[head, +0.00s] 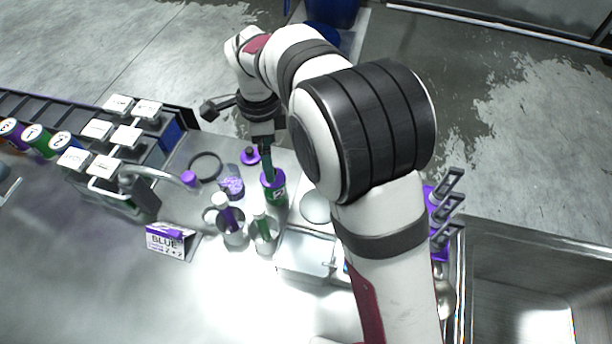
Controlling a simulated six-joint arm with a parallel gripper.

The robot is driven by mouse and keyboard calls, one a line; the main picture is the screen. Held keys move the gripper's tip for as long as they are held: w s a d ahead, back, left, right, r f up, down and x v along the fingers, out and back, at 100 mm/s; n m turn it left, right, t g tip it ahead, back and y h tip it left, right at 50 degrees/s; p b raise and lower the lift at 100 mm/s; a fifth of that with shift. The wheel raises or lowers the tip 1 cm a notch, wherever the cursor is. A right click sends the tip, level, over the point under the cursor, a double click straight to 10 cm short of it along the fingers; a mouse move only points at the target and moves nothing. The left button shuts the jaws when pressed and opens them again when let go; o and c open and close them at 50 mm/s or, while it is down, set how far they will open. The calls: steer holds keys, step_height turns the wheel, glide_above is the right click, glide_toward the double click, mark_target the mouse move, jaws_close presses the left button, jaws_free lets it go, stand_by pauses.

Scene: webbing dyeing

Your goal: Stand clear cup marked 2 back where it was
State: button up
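My gripper (267,158) points down over the middle of the bench, and its fingers look dark and narrow. Right below it stands a green and purple cup (276,194) with a pale mark on its front that may be a 2. The fingertips meet or overlap the cup's top; I cannot tell whether they grip it. Two more cups stand nearer the front: one with a purple piece in it (232,237) and one with a green piece in it (265,245). I cannot read a mark on either.
A purple-patterned piece (231,188), a black ring (205,167) and a purple-based item (250,156) lie near the gripper. A metal tray (306,252) lies right of the cups. The front left bench is clear.

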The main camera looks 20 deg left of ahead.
steer(key=s+d+r+n, duration=0.1)
steer(key=s+d+r, duration=0.15)
steer(key=d, duration=0.35)
steer(key=s+d+r+n, duration=0.1)
steer(key=s+d+r, duration=0.1)
steer(key=d+r, duration=0.35)
steer(key=s+d+f+n+y, duration=0.1)
steer(key=s+d+n, duration=0.5)
steer(key=s+d, duration=0.7)
steer(key=s, duration=0.4)
steer(key=shift+s+d+f+y, duration=0.2)
steer(key=shift+f+y, duration=0.15)
steer(key=shift+y, duration=0.05)
